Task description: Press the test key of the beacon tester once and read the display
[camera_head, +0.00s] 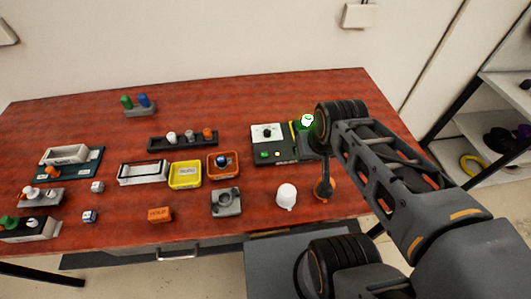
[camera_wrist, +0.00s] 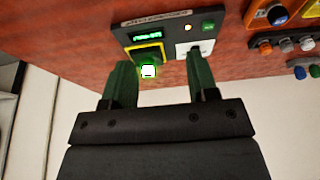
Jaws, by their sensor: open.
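The beacon tester (camera_head: 285,158) is a dark box with a white knob panel (camera_head: 266,132) on the red table. Its green key (camera_head: 264,154) is at the front left, and also shows in the wrist view (camera_wrist: 208,27). A green beacon with a bright white top (camera_head: 307,120) stands in the yellow-edged bay; its lit top shows in the wrist view (camera_wrist: 148,71). The display (camera_wrist: 147,38) glows green, but its characters are too small to read. My gripper (camera_wrist: 158,63) is open, with its fingers apart on either side of the beacon.
A white dome (camera_head: 286,195), a grey block (camera_head: 226,202) and an orange block (camera_head: 160,214) stand in front. Yellow (camera_head: 185,183) and orange (camera_head: 211,173) trays lie left of the tester. An orange object (camera_head: 325,188) is close below my arm.

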